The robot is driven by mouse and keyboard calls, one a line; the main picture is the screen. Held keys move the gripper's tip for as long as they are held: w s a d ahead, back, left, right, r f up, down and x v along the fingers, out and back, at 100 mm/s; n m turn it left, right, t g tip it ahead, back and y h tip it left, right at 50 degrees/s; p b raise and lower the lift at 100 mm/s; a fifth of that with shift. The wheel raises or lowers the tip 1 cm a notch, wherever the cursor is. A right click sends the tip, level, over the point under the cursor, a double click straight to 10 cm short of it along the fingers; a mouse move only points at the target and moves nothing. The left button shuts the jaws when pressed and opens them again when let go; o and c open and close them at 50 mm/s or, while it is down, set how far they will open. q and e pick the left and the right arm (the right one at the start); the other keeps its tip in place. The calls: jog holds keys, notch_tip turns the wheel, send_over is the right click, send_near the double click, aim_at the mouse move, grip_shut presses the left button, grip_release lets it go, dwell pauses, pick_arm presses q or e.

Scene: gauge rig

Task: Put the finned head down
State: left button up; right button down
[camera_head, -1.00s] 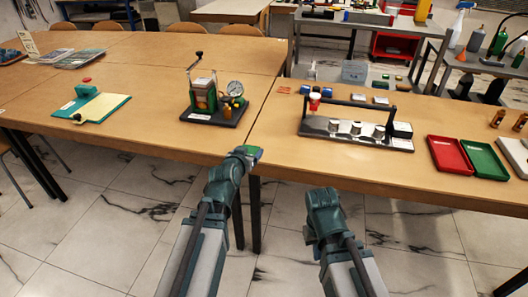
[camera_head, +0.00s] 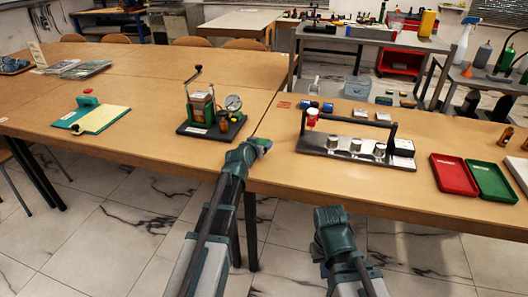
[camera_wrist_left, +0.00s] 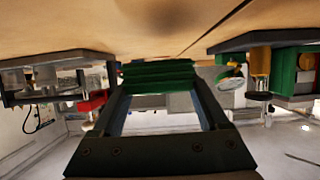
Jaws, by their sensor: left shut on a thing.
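My left gripper (camera_head: 263,145) is over the front of the table, near the seam between two tables. In the left wrist view its two fingers (camera_wrist_left: 160,108) are shut on a green ribbed block, the finned head (camera_wrist_left: 158,75). In the head view the held head is small and mostly hidden by the gripper. The gauge rig (camera_head: 212,118), with green posts, a crank and a round dial, stands just left of it. My right gripper (camera_head: 330,262) hangs low in front of the table edge; its fingers are not clear.
A dark-based rig (camera_head: 350,150) with metal knobs and a black bar stands right of the left gripper. Red (camera_head: 453,174) and green (camera_head: 490,181) trays lie further right. The wood around the seam is bare.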

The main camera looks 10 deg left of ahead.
pick_arm(q)
jog(key=shift+s+f, duration=0.1)
jog(key=shift+f, duration=0.05)
notch_tip(320, 180, down, 3)
jog(key=b, duration=0.3)
jog(key=shift+f+b, duration=0.2)
jog(key=shift+b, duration=0.15)
jog(key=shift+r, duration=0.15)
jog(key=o, duration=1.1)
jog(key=shift+f, duration=0.2)
jog(key=o, duration=0.4)
jog(key=shift+r, duration=0.15)
